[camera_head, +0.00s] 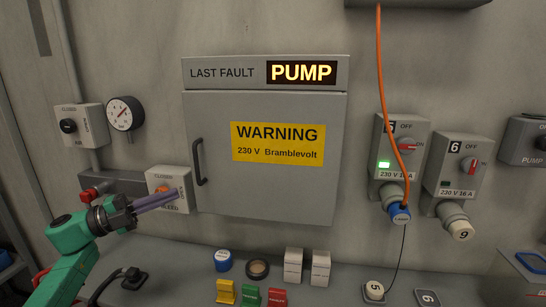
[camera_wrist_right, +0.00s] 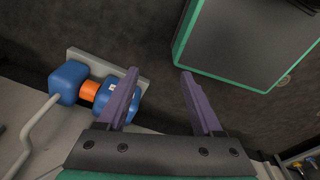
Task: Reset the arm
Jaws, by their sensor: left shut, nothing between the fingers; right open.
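My left arm comes in from the left in the head view, green with a dark wrist. Its left gripper (camera_head: 176,195) has purple fingers closed together with nothing between them. The fingertips are in front of the lower part of a grey box with an orange knob (camera_head: 162,188); I cannot tell whether they touch it. My right gripper (camera_wrist_right: 159,74) shows only in the right wrist view. Its two purple fingers are apart, with nothing between them.
A closed grey cabinet (camera_head: 219,170) with a handle and a lit PUMP sign is on the wall. An orange cable (camera_head: 383,80) hangs to a blue plug. Small blocks stand on the bench (camera_head: 345,290). A blue-and-orange fitting (camera_wrist_right: 68,83) is near the right fingers.

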